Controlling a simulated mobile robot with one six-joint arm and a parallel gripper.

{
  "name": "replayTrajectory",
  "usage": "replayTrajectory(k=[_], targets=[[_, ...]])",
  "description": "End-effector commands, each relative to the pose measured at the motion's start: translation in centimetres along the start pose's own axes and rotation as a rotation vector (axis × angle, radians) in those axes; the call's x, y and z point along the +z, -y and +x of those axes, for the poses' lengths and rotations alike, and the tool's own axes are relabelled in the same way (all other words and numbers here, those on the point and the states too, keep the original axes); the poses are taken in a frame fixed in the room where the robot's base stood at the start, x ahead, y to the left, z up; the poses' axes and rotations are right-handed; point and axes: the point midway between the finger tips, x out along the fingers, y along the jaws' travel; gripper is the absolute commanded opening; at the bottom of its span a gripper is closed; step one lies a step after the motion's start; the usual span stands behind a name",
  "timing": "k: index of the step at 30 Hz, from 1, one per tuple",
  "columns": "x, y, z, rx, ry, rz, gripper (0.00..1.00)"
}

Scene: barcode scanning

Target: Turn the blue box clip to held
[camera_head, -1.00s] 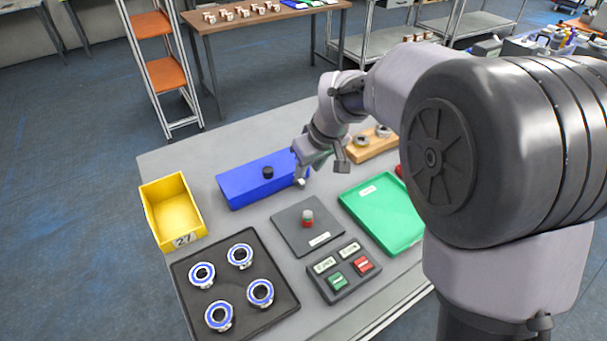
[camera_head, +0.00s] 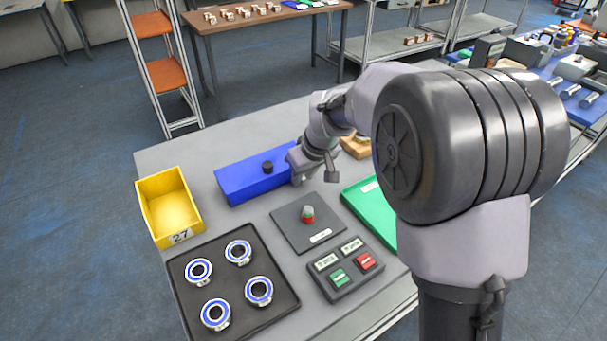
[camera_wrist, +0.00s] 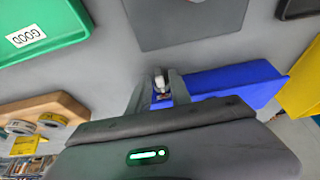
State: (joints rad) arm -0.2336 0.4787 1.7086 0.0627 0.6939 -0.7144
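The blue box (camera_head: 238,184) lies on the grey table and has a black round knob (camera_head: 267,167) on top. My gripper (camera_head: 299,178) is at the box's right end, pointing down. In the wrist view the blue box (camera_wrist: 232,82) is right of and behind the fingers. A small whitish piece (camera_wrist: 160,82), apparently the clip, shows between the two fingertips (camera_wrist: 160,88). The fingers stand apart, with narrow gaps seeming to show beside it. Whether either finger touches it is unclear. The clip's turned position is hard to read.
A dark plate with a red-and-white button (camera_head: 307,213) lies in front of my gripper, a button panel (camera_head: 345,268) nearer. A green tray (camera_head: 371,207) and wooden holder (camera_head: 356,146) are to the right. A yellow bin (camera_head: 169,205) and black tray with ring parts (camera_head: 232,285) are left.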

Motion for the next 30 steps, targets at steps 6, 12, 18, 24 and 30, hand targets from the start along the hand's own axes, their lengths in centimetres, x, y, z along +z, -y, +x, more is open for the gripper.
replayTrajectory(k=[6,12,18,24,30], targets=[[0.1,-0.2,0.0,-0.031,0.004,0.017,0.0],[0.2,-0.5,0.1,-0.135,0.006,0.062,0.0],[0.2,-0.8,0.2,-0.267,0.005,0.115,0.0],[0.2,-1.1,0.3,-0.378,0.004,0.16,0.0],[0.2,-1.2,0.3,-0.451,0.003,0.189,0.0]])
